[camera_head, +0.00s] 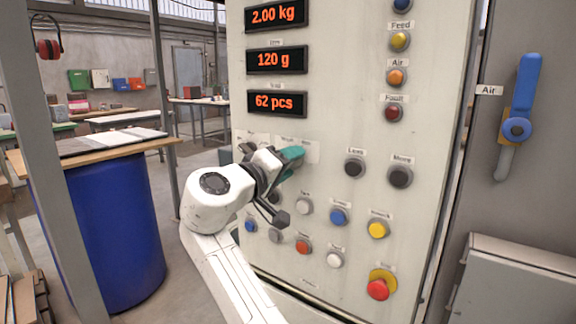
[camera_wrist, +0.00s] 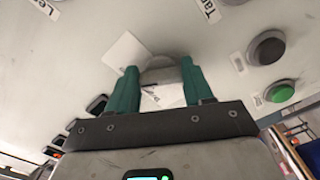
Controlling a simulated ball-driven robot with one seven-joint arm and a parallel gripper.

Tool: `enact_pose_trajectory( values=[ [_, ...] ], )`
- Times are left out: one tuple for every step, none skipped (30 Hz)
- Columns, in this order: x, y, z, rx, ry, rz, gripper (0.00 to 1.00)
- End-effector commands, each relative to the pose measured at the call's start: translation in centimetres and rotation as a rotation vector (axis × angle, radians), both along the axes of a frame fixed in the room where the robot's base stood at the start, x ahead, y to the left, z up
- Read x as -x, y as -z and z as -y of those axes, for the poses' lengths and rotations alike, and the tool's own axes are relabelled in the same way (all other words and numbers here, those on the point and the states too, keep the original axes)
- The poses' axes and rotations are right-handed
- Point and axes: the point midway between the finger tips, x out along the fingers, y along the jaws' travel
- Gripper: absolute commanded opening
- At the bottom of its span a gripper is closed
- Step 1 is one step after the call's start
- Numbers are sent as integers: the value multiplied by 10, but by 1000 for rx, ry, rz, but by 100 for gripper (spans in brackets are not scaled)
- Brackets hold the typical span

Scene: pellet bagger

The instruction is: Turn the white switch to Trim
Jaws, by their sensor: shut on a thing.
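My gripper (camera_head: 292,154) reaches up to the front of the tall panel, beside a pale plate under the displays. In the wrist view, its two green fingers (camera_wrist: 157,88) stand either side of a pale grey-white knob (camera_wrist: 162,74) and are shut on it. This looks like the white switch. A pale label plate (camera_wrist: 125,51) lies partly behind the left finger. I cannot read the position names or tell which way the switch points. In the head view, the switch is hidden behind my gripper.
Displays (camera_head: 277,60) sit above. Dark buttons (camera_head: 355,167) are to the right. Several coloured push buttons, including a blue one (camera_head: 338,216), are below. A red stop button (camera_head: 378,289) is lower right. A blue Air lever (camera_head: 524,95) is far right. A blue drum (camera_head: 115,235) stands left.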

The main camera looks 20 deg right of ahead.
Motion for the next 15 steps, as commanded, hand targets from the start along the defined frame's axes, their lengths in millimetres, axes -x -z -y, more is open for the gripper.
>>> enact_pose_trajectory(
  values=[
    [0,3,0,-4,4,-4,21],
    [0,3,0,-4,4,-4,21],
    [0,3,0,-4,4,-4,21],
    [0,3,0,-5,3,-5,21],
    [0,3,0,-5,3,-5,21],
    [0,4,0,-4,4,-4,55],
    [0,4,0,-3,4,-5,58],
    [0,3,0,-3,3,-5,61],
    [0,3,0,-3,3,-5,64],
    [0,3,0,-3,2,-4,67],
    [0,2,0,-2,2,-3,70],
    [0,2,0,-2,2,-3,74],
    [0,2,0,-2,2,-3,77],
    [0,2,0,-2,2,-3,77],
    [0,2,0,-2,2,-3,77]
  ],
)
